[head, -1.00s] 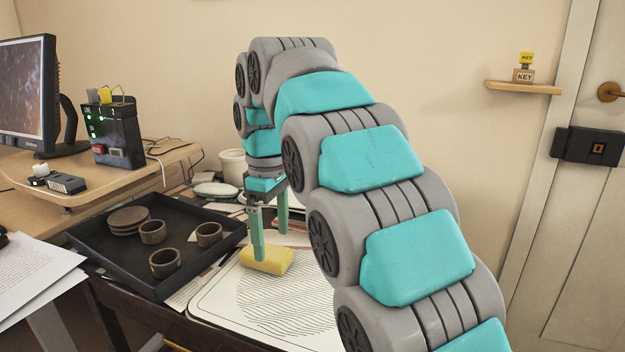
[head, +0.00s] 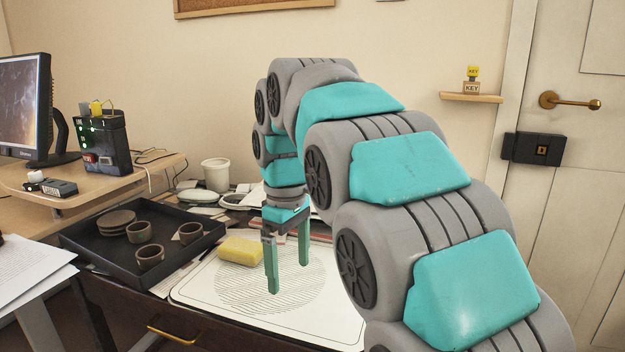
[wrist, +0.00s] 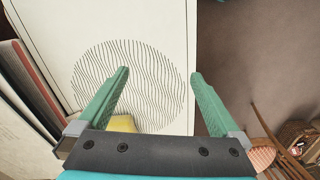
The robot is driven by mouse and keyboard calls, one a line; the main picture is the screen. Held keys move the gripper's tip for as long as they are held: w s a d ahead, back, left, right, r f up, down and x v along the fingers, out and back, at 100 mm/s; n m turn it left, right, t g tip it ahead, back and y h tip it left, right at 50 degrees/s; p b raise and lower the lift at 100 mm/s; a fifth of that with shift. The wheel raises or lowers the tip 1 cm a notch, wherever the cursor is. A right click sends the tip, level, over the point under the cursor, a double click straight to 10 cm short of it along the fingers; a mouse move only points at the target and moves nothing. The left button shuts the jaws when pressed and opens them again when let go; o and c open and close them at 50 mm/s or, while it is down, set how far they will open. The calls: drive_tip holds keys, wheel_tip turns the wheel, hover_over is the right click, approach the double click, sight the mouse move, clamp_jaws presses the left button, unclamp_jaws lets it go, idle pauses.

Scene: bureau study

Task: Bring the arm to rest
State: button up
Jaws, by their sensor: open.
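My gripper (head: 289,277) is open and empty, its two green fingers pointing down over the white board with a striped round patch (head: 225,297). A yellow sponge (head: 240,251) lies on the board to the left of the fingers, apart from them. In the wrist view my gripper (wrist: 159,72) has its fingers spread, with nothing between them. The sponge (wrist: 122,124) shows there in part, behind the gripper's palm edge. How high the fingertips are above the board is hard to tell.
A dark tray (head: 84,254) with brown cups and stacked saucers is at the left. Behind stand a white pot (head: 216,175) and a black box with green lights (head: 101,145). A wall shelf (head: 472,98) holds key blocks. Floor (wrist: 240,50) is open beyond the board's edge.

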drive_tip(key=s+d+f+m, duration=0.2)
drive_tip(key=s+d, duration=0.1)
drive_tip(key=d, duration=0.1)
drive_tip(key=s+d+f+m, duration=0.1)
drive_tip(key=s+d+m, duration=0.1)
drive_tip(key=s+d, duration=0.2)
drive_tip(key=s+d+f+m, duration=0.1)
drive_tip(key=s+d+f, duration=0.1)
drive_tip(key=s+d, duration=0.2)
drive_tip(key=shift+f+m+g, duration=0.35)
drive_tip(key=shift+m+g, duration=0.05)
drive_tip(key=s+d+f+m, duration=0.3)
drive_tip(key=s+f, duration=0.2)
drive_tip(key=s, duration=0.4)
drive_tip(key=s+d+f+m, duration=0.2)
drive_tip(key=s+d+f, duration=0.2)
drive_tip(key=s+f, duration=0.2)
drive_tip(key=s, duration=0.2)
drive_tip(key=shift+s+m+g, duration=0.4)
